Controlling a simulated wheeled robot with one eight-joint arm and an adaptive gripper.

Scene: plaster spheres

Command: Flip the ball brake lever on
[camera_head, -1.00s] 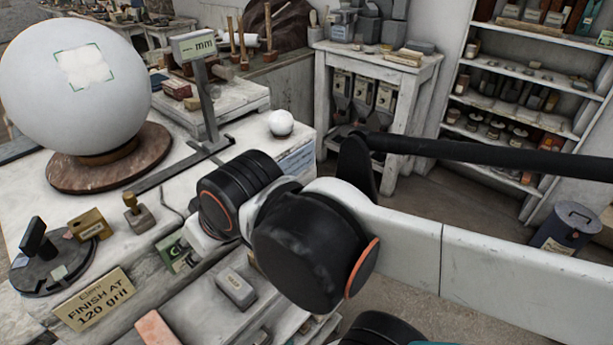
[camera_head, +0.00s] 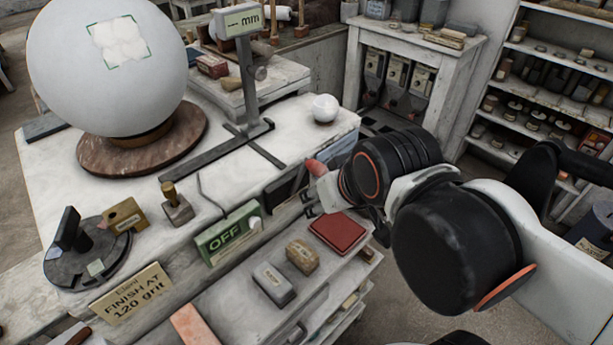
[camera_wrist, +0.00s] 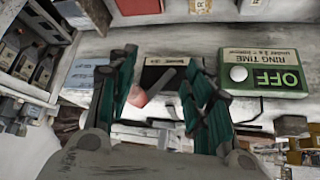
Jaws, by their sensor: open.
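The brake lever shows in the wrist view as a grey bar with a pinkish-red knob (camera_wrist: 138,97), on a dark plate (camera_wrist: 165,76) at the bench's front face. In the head view the knob (camera_head: 316,167) shows beside my wrist, and part of the dark plate (camera_head: 287,187) shows to its left. My gripper (camera_wrist: 158,68) is open, with its green-padded fingers on either side of the lever in the wrist view. The knob appears between the fingers, nearer the left one; I cannot tell whether they touch. In the head view my gripper (camera_head: 316,204) is partly hidden by my wrist.
A green box reading OFF (camera_head: 229,232), with a white knob, is left of the lever. A large white sphere (camera_head: 105,75) rests on a round brown stand (camera_head: 95,160). A small white ball (camera_head: 325,108) sits near the bench corner. Blocks and a red pad (camera_head: 339,232) lie below.

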